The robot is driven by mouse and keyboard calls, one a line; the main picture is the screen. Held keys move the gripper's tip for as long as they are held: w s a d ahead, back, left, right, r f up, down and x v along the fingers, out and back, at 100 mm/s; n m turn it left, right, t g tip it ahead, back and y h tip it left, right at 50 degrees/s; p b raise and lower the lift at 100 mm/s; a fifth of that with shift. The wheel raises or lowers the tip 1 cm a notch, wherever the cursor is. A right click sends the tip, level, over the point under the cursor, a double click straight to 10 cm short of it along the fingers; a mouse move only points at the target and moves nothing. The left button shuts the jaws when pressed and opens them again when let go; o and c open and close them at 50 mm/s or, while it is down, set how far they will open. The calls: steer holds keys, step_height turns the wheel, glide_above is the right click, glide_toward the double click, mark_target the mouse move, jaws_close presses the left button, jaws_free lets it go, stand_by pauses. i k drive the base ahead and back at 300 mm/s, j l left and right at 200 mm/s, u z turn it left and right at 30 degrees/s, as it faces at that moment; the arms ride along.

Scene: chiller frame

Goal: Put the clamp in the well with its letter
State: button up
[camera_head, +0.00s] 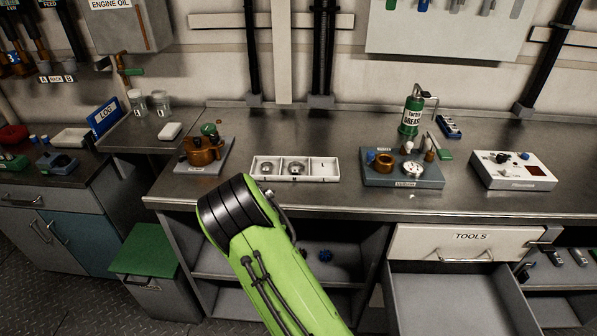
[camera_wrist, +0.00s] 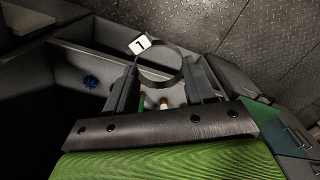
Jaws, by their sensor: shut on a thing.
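A thin metal ring clamp (camera_wrist: 160,84) is held between the two fingers of my gripper (camera_wrist: 162,72), which is shut on it. A white tag (camera_wrist: 140,44) on the clamp bears a dark mark like a 7 or an upside-down L. In the head view my green arm hides the gripper and the clamp. A white tray (camera_head: 322,170) with wells in a row lies on the steel bench. Round metal pieces sit in its left and middle wells. The right well looks empty, with a small dark mark by it. Other letters are too small to read.
A grey block with a copper-coloured part (camera_head: 202,152) stands left of the tray. A blue-grey stand (camera_head: 410,181) with small parts is to its right. A white device (camera_head: 513,175) stands farther right.

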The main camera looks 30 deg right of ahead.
mark_target(323, 170)
steer(key=i+j+u, duration=0.7)
steer(key=u, duration=0.2)
